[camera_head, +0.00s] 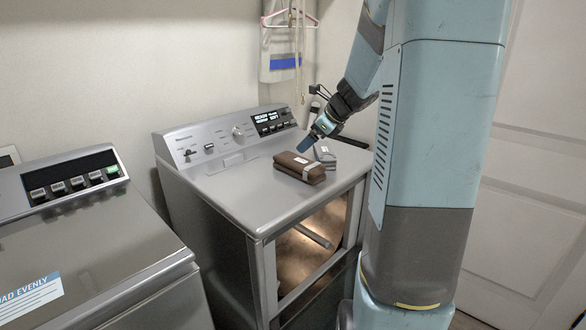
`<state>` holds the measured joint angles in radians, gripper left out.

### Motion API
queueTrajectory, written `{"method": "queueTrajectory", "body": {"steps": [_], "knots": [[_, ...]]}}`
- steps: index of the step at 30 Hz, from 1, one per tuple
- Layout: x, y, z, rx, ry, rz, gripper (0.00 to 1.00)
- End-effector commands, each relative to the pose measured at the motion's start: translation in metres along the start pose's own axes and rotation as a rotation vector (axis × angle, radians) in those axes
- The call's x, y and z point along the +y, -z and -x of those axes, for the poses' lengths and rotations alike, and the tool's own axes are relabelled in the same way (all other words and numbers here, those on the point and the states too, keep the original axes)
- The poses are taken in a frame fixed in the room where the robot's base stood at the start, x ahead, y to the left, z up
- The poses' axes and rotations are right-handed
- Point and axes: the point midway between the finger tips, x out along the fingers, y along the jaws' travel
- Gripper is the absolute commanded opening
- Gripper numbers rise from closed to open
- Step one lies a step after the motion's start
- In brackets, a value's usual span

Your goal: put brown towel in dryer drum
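A folded brown towel (290,165) with a pale label lies on top of the grey dryer (235,198), near its front edge. My gripper (306,146) comes in from the upper right and points down just above and behind the towel. My fingers seem apart from the towel, but the gap is hard to judge. The view does not show whether the fingers are open or shut. The dryer's front opening is uncovered, and the lit drum (298,262) shows inside.
A topload washer (90,245) stands at the left. The dryer's control panel (225,135) rises at the back. A pink hanger (290,18) hangs on the wall.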

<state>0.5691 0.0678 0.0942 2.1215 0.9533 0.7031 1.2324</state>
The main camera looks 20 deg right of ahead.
Motion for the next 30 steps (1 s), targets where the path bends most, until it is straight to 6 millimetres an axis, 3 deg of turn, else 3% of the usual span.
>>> {"method": "queueTrajectory", "body": {"steps": [3,9,14,24,30], "knots": [[-0.029,0.018,-0.012,-0.021,0.025,-0.184,1.0],[-0.051,0.031,-0.021,-0.045,0.046,-0.338,1.0],[-0.054,0.032,-0.038,-0.047,0.046,-0.358,1.0],[-0.057,0.03,-0.093,-0.047,0.047,-0.355,1.0],[-0.057,0.03,-0.107,-0.047,0.048,-0.353,1.0]]}}
